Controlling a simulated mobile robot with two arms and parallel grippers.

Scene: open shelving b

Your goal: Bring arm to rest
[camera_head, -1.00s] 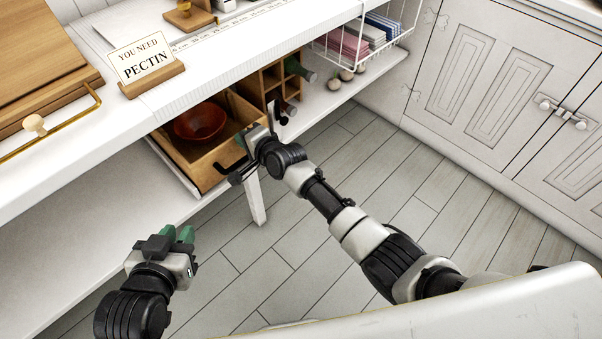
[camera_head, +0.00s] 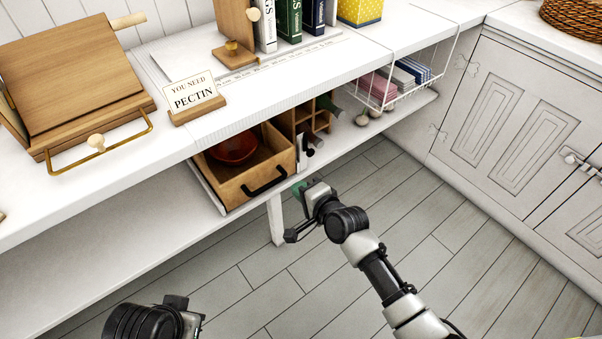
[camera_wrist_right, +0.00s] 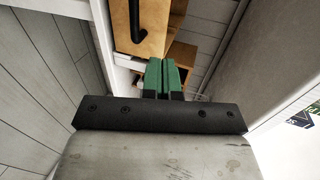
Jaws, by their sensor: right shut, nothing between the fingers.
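My right gripper (camera_head: 299,188) is in front of the wooden drawer, just right of its black handle (camera_head: 265,182) in the head view. Its green fingers are together and empty in the right wrist view (camera_wrist_right: 168,76). The handle also shows in the wrist view (camera_wrist_right: 135,20), apart from the fingers. The wooden drawer (camera_head: 233,190) stands pulled out under the counter, with a red-brown bowl (camera_head: 235,148) inside. My left gripper (camera_head: 180,308) is at the bottom edge of the head view; its fingers cannot be made out.
A white counter (camera_head: 130,170) holds a wooden stand (camera_head: 75,70), a PECTIN sign (camera_head: 194,93) and books (camera_head: 290,20). A wooden rack (camera_head: 304,118) and a white wire basket (camera_head: 405,92) are below it. Floor (camera_head: 440,240) is clear before the white cupboards (camera_head: 500,110).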

